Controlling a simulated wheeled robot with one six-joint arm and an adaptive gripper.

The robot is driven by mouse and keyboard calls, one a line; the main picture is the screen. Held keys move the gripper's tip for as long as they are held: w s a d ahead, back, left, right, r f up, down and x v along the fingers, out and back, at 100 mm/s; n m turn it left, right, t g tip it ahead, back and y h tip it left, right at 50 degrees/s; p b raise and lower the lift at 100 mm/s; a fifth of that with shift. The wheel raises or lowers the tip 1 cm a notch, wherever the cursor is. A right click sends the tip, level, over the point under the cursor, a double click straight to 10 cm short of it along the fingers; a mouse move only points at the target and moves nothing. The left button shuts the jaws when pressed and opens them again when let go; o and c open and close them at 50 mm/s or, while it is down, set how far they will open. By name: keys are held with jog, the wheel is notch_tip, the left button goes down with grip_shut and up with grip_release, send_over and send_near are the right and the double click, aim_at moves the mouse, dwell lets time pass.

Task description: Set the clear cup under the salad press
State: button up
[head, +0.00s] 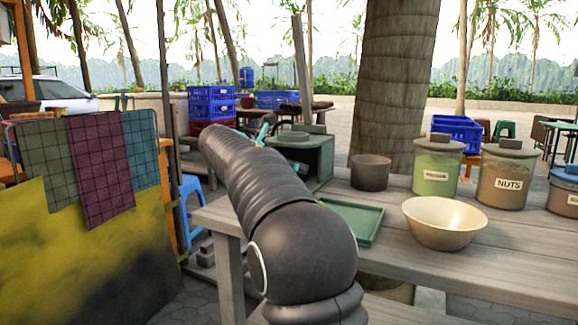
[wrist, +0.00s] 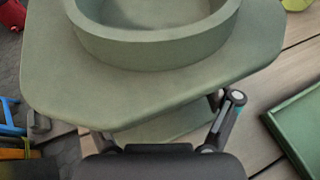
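The salad press (head: 318,158) is a green box-like stand on the table, partly behind my arm in the head view. In the wrist view its wide top plate (wrist: 130,98) carries a round, open basin and fills the upper picture. My gripper (head: 264,130) is at the press's left side, mostly hidden by my arm. In the wrist view my gripper (wrist: 166,128) has its fingers wide apart at the plate's near edge, their tips hidden beneath it. A dull green surface shows between them. I cannot make out the clear cup or tell whether anything is held.
A green tray (head: 352,222) lies in front of the press. A brown clay pot (head: 370,173), a cream bowl (head: 444,224) and lidded jars (head: 506,182) stand to the right. Bare planks (head: 400,254) show around the bowl. A tree trunk rises behind the table.

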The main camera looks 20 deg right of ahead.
jog(key=shift+r, duration=0.25)
jog(key=p+v, duration=0.2)
jog(key=v, duration=1)
jog(key=shift+p, duration=0.35)
